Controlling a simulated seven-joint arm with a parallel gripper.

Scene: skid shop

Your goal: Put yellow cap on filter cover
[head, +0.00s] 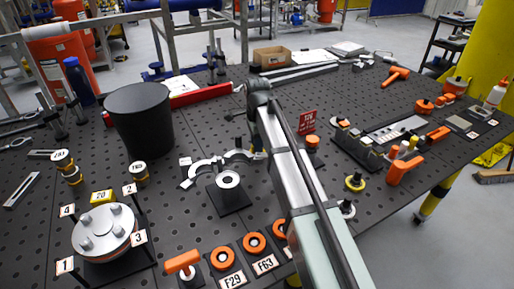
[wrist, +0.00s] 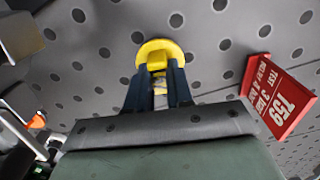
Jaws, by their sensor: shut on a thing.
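In the wrist view, my gripper (wrist: 158,76) has its two dark fingers closed on a yellow cap (wrist: 153,48). The cap has a round, flat flange that shows beyond the fingertips, over the dark perforated table. I cannot tell whether it touches the table. In the head view, my arm largely hides the gripper and the held cap. A round grey cover with several bolts (head: 101,230), ringed by number tags 1 to 4, stands at the front left. It may be the filter cover; no readable label confirms this. My gripper is well to its right.
A red sign (wrist: 275,95) stands close right of my gripper, also seen in the head view (head: 308,121). A black bin (head: 140,120) stands at the back left. A black stand with a white ring (head: 232,196) and orange rings (head: 222,258) lie between cover and arm.

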